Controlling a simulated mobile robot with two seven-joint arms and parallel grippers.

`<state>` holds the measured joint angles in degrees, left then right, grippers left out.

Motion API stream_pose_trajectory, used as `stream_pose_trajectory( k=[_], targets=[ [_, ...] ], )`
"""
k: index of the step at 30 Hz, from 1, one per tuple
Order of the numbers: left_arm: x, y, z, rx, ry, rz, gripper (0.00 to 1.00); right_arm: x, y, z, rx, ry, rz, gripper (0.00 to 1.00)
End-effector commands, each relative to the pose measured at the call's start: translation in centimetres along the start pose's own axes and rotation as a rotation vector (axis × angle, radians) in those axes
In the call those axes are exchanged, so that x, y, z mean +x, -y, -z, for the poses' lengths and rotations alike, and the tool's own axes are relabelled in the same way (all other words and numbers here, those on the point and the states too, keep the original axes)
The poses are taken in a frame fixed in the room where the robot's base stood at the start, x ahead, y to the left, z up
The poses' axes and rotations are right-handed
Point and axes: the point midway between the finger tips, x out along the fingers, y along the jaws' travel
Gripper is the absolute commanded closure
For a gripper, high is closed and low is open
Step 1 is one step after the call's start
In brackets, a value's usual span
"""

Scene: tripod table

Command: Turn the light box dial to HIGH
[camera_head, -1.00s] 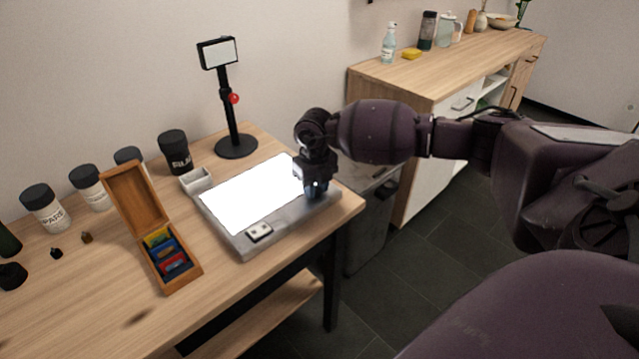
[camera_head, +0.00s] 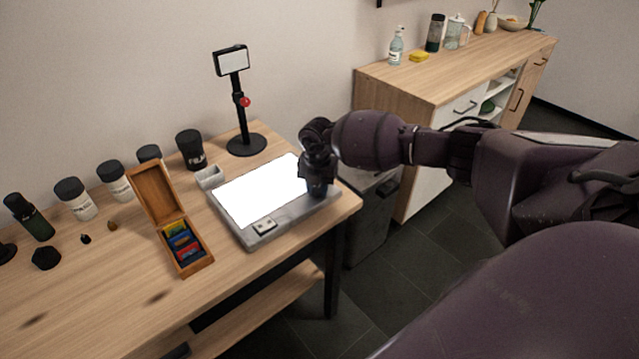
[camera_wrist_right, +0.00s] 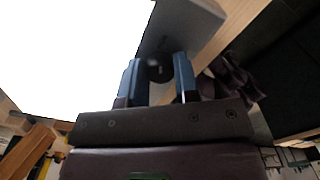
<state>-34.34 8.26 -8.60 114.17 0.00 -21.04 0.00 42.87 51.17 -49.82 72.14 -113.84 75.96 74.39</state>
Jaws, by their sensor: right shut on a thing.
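The light box (camera_head: 292,222) lies on the wooden table with its white panel (camera_head: 262,188) glowing brightly. My right gripper (camera_head: 318,191) is at the right end of the box, pointing down at its grey border. In the right wrist view, the two blue fingers (camera_wrist_right: 157,82) stand on either side of a small dark round dial (camera_wrist_right: 160,72) on the grey border. The gripper is shut on the dial. I cannot read the dial's setting or any marking. In the head view the gripper hides the dial. My left gripper is not in view.
A small white piece (camera_head: 264,226) sits on the box's front border. An open wooden box (camera_head: 192,266) with coloured slides, a black stand (camera_head: 246,146) and several canisters are left and behind. The table's right edge is close to the gripper.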

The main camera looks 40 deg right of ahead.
Motion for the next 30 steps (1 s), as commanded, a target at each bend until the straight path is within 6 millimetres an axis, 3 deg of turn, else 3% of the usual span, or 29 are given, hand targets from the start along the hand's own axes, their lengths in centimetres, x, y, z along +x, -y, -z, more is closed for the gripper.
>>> stream_pose_trajectory(
  k=[21, 22, 27, 30],
  targets=[
    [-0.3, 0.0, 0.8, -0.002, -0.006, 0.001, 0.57, 0.0, 0.1, 0.0, 0.082, 0.0, 0.0, 0.94],
    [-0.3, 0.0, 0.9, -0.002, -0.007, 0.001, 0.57, 0.0, 0.1, 0.0, 0.082, 0.0, 0.0, 0.69],
    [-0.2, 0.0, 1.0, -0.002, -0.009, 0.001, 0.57, 0.0, 0.1, 0.0, 0.081, 0.0, 0.0, 0.45],
    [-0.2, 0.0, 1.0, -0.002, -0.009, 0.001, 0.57, 0.0, 0.0, 0.0, 0.081, 0.0, 0.0, 0.45]
  ],
)
